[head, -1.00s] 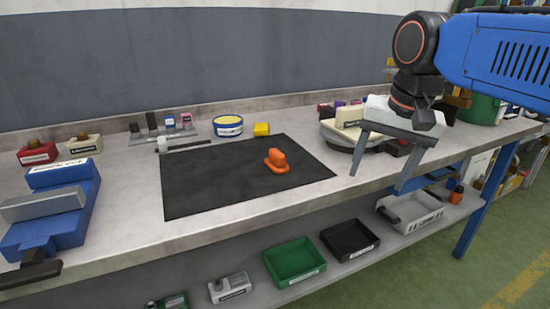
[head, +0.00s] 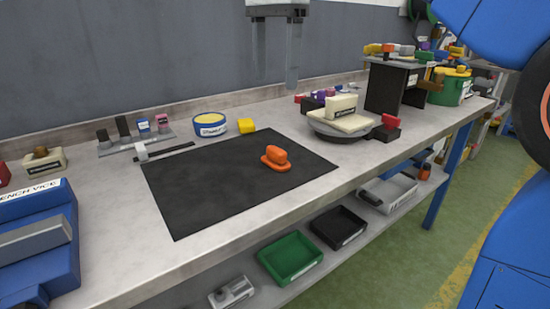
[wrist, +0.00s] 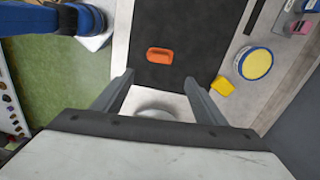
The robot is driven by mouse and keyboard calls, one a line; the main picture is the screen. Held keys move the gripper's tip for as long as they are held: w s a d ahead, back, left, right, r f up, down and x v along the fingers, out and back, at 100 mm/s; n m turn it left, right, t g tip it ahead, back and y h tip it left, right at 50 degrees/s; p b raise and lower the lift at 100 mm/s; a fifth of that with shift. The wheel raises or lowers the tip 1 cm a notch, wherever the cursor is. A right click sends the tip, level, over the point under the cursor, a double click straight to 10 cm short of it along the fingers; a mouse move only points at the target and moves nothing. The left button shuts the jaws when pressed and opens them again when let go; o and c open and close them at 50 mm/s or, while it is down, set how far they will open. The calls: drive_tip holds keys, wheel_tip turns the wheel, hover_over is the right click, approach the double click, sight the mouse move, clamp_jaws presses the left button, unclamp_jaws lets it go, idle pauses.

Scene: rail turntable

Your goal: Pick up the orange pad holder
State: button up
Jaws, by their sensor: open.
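The orange pad holder (head: 276,159) lies on the black mat (head: 205,195), near its right end, with its knob upward. In the wrist view the orange pad holder (wrist: 160,55) is on the mat (wrist: 175,20), beyond the fingertips and roughly centred between them. My gripper (wrist: 158,80) is open and empty, its two fingers spread wide. In the head view my gripper (head: 274,75) shows at the top, its fingers pointing down, higher in the picture than the pad holder and apart from it.
A yellow block (head: 247,125) and a yellow-blue tin (head: 210,124) stand behind the mat. A round turntable (head: 340,130) with a cream block is to the right. A blue bench vise (head: 45,240) is at the left. Green (head: 290,257) and black bins sit on the shelf below.

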sight(276, 149)
wheel_tip(276, 149, down, 17)
drive_tip(key=shift+w+d+r, duration=0.1)
drive_tip(key=shift+r, duration=0.05)
drive_tip(key=c, duration=1.1)
